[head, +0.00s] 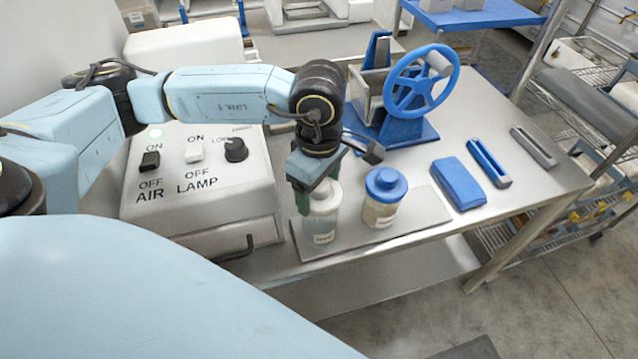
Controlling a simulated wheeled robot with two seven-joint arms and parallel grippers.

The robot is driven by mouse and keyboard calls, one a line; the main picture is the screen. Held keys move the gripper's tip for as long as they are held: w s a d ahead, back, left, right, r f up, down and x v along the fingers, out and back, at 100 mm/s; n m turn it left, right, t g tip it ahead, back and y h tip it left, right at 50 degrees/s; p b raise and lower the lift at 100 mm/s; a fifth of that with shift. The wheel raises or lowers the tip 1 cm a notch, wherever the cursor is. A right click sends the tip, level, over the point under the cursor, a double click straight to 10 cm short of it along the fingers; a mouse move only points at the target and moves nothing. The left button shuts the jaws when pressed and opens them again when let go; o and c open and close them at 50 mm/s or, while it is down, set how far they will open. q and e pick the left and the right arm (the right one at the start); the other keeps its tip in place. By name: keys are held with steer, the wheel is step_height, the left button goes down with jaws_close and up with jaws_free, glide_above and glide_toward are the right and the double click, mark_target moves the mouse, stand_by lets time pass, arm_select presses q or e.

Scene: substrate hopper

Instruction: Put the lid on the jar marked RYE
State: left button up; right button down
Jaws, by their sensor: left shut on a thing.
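A clear jar (319,230) with a small label stands on a flat grey tray (415,220) near the table's front edge. A whitish-grey lid (326,199) is at its mouth; I cannot tell whether it is fully seated. My left gripper (318,197) points down over this jar, its green fingers shut on the lid. The gripper hides part of the lid. A second jar (379,213) with a blue lid (386,183) stands just to the right, apart from the gripper. Both labels are too small to read. My right gripper is not in view.
A switch box (200,210) marked AIR and LAMP stands left of the tray. Behind is a hopper with a blue handwheel (421,80). A blue block (458,184), a blue holder (489,163) and a grey bar (534,147) lie to the right.

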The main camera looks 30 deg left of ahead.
arm_select(q)
steer(key=shift+b, duration=0.3)
stand_by(0.6)
steer(key=shift+f+b, duration=0.4)
steer(key=shift+b, duration=0.35)
stand_by(0.5)
steer(key=shift+f+b, duration=0.2)
steer(key=shift+b, duration=0.15)
stand_by(0.3)
steer(key=o, duration=1)
steer(key=shift+o, duration=0.2)
step_height(320, 180, up, 13)
steer(key=shift+r, duration=0.2)
